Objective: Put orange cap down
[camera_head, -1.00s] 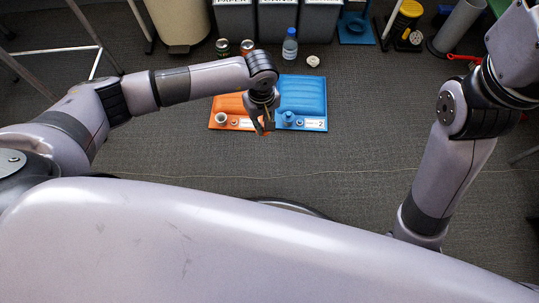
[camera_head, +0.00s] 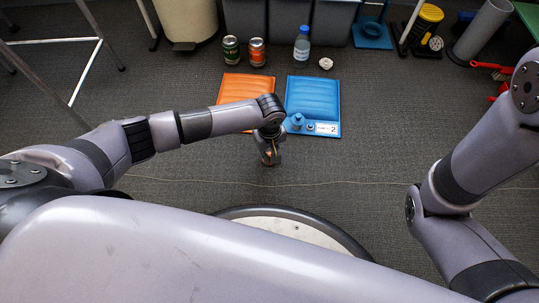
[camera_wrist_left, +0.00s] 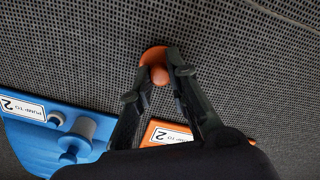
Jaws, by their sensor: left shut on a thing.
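The orange cap (camera_wrist_left: 153,57) shows between the fingertips of my left gripper (camera_wrist_left: 162,74) in the left wrist view. The gripper is shut on it, with the grey floor behind. In the head view my left gripper (camera_head: 268,158) points down, in front of the orange and blue pads, and the orange cap shows only as a small bit of orange. I cannot tell whether the cap touches the floor. My right arm is at the right edge of the head view; its gripper is out of the picture.
An orange pad (camera_head: 232,88) and a blue pad (camera_head: 312,92) lie side by side, the orange one partly behind my arm. Two cans (camera_head: 257,52), a bottle (camera_head: 301,45) and a white item (camera_head: 326,63) stand behind them. Floor in front is mostly clear.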

